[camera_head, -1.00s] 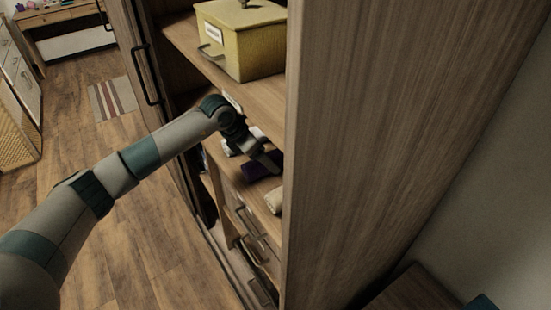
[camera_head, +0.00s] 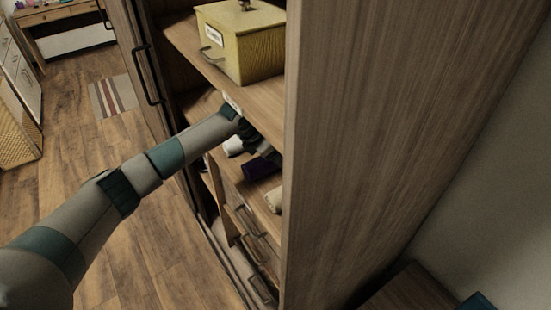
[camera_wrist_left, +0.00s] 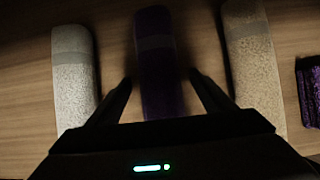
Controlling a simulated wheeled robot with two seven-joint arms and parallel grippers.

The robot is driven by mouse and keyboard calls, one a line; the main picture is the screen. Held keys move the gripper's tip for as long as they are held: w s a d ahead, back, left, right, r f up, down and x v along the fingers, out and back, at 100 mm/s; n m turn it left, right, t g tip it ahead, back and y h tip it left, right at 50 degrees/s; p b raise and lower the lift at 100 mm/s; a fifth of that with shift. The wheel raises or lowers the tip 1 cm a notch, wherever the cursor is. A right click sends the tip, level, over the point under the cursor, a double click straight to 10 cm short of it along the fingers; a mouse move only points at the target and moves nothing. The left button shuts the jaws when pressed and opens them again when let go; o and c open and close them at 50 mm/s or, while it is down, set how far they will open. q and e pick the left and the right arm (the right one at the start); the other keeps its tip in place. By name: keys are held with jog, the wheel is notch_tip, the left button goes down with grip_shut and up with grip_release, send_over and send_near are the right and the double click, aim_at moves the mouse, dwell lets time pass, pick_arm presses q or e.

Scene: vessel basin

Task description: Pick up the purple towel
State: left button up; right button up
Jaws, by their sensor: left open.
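The purple towel (camera_head: 257,170) is rolled up on a wooden shelf inside the cabinet. In the left wrist view the purple towel (camera_wrist_left: 158,50) lies lengthwise between my fingers, with a paler band across it. My left gripper (camera_wrist_left: 160,82) is open, one finger on each side of the towel. I cannot tell whether the fingers touch it or how high they are above the shelf. In the head view my left arm reaches into the cabinet under the upper shelf, and the fingers are mostly hidden. My right gripper is not in view.
A white towel (camera_wrist_left: 73,75) lies left of the purple one and a beige towel (camera_wrist_left: 252,65) right of it, with narrow gaps. A dark purple patterned item (camera_wrist_left: 312,95) is farther right. A yellow box (camera_head: 240,42) stands on the shelf above. The cabinet's side panel (camera_head: 385,140) borders the opening.

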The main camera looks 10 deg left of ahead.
aim_at(247, 164)
pick_arm(q)
jog(key=c, duration=1.2)
